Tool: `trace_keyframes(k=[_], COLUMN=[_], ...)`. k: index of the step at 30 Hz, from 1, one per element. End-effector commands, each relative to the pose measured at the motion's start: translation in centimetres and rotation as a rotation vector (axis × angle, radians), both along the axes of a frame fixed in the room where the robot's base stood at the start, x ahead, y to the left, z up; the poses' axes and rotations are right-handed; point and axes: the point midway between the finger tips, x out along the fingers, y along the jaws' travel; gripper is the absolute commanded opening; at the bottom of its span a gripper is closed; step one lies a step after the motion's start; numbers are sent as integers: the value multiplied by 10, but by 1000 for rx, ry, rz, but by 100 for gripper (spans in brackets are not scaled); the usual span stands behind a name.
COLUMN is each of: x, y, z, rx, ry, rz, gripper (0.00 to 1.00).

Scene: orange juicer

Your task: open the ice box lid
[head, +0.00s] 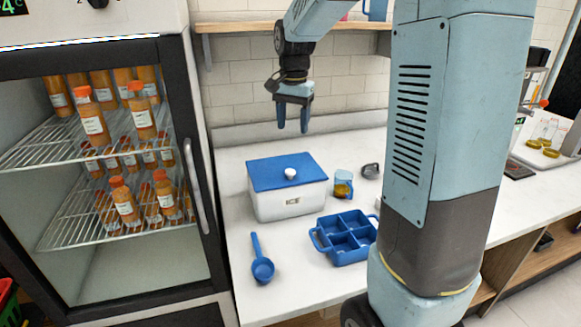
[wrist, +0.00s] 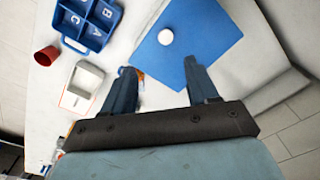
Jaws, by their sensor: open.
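The ice box (head: 290,204) is a white box on the counter, with a small label on its front. Its blue lid (head: 262,172) lies flat and closed on top, with a round white knob (head: 291,173) near the middle. In the wrist view the blue lid (wrist: 215,35) and the knob (wrist: 166,36) show beyond my fingers. My gripper (head: 293,127) is open and empty, pointing down, above and apart from the lid. In the wrist view my gripper (wrist: 160,80) has its fingers spread, with the knob ahead of the gap.
A blue scoop (head: 262,262) lies in front of the box. A blue compartment tray (head: 347,238) and a small jug with a blue top (head: 343,184) stand to its right. A fridge with bottles (head: 110,150) is at left; a shelf (head: 250,27) is above.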

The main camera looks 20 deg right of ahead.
Motion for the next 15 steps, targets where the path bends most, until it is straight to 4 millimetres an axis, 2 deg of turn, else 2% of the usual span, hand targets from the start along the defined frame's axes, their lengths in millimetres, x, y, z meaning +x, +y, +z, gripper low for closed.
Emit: trace_keyframes(k=[3,6,11,15], x=[16,22,24,23], y=[0,0,0,0], z=[-11,-15,-25,-44], rx=[-1,-1,-2,-2], ry=[26,36,42,44], rz=[-40,-58,-67,-66], gripper=[59,59,59,59])
